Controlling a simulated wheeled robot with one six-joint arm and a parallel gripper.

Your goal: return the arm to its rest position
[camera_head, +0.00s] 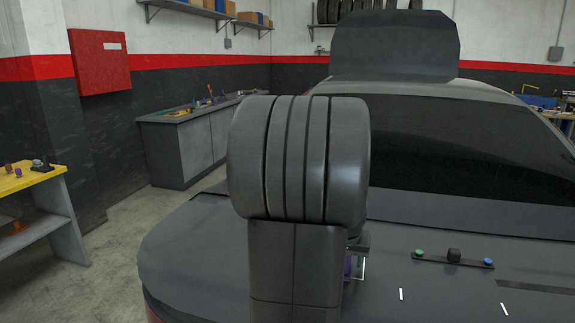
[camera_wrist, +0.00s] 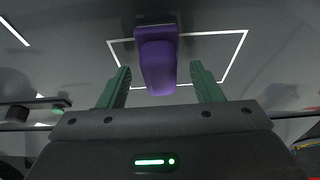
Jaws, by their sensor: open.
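My arm fills the middle of the head view and hides most of what is behind it. My gripper (camera_wrist: 160,90) shows in the wrist view with its two green fingers spread apart. A purple object (camera_wrist: 158,65) stands between and beyond the fingers, inside a white outlined rectangle on a dark surface. The fingers do not touch it in this view. A small part of the purple object (camera_head: 348,267) shows in the head view just right of my arm, on the car's dark body (camera_head: 440,290).
A dark bar (camera_head: 453,259) with green, black and blue knobs lies on the car to the right. A yellow-topped bench (camera_head: 30,178) stands at the left and a grey cabinet (camera_head: 185,150) behind. A red box (camera_head: 100,62) hangs on the wall. Floor at the left is clear.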

